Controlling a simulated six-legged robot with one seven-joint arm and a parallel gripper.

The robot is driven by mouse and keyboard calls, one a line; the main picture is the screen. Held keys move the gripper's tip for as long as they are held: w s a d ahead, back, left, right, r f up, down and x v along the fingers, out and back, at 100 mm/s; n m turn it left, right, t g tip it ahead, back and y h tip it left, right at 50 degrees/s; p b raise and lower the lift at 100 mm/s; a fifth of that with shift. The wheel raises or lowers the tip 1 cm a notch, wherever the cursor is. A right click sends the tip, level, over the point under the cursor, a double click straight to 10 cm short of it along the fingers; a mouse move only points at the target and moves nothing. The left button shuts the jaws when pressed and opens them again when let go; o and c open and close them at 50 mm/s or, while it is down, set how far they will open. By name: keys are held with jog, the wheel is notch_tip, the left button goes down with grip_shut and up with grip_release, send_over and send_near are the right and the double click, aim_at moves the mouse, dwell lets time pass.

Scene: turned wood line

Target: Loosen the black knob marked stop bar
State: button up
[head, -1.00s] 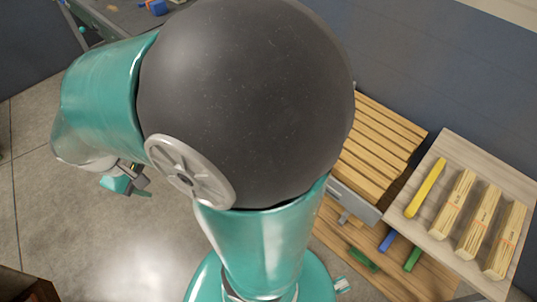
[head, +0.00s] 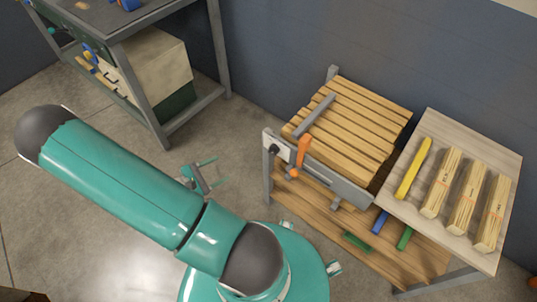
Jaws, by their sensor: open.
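A small black knob (head: 274,150) sits on the pale end plate at the left front corner of a slatted wooden rack. Any marking on it is too small to read. A grey bar (head: 316,115) lies across the slats just behind it, and an orange lever (head: 302,156) stands close to its right. My gripper (head: 214,172) is open and empty, with its two thin teal fingers pointing right towards the rack. It is left of the knob with a clear gap in the picture and touches nothing I can see.
A side table (head: 430,125) right of the rack holds a yellow bar (head: 413,168) and several stick bundles. A lower wooden shelf (head: 310,205) carries blue and green pieces. A grey workbench (head: 150,20) stands at back left. Open floor lies between bench and rack.

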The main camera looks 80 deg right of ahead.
aim_at(273, 150)
jog(key=s+d+f+n+t+h, duration=0.2)
jog(key=s+d+f+n+h, duration=0.3)
jog(key=s+f, duration=0.4)
jog(key=s+d+n+y, duration=0.1)
jog(key=s+d, duration=0.3)
jog(key=d, duration=0.8)
jog(key=shift+s+f, duration=0.2)
jog(key=shift+f, duration=0.25)
jog(key=shift+c, duration=0.2)
jog(key=c, duration=1)
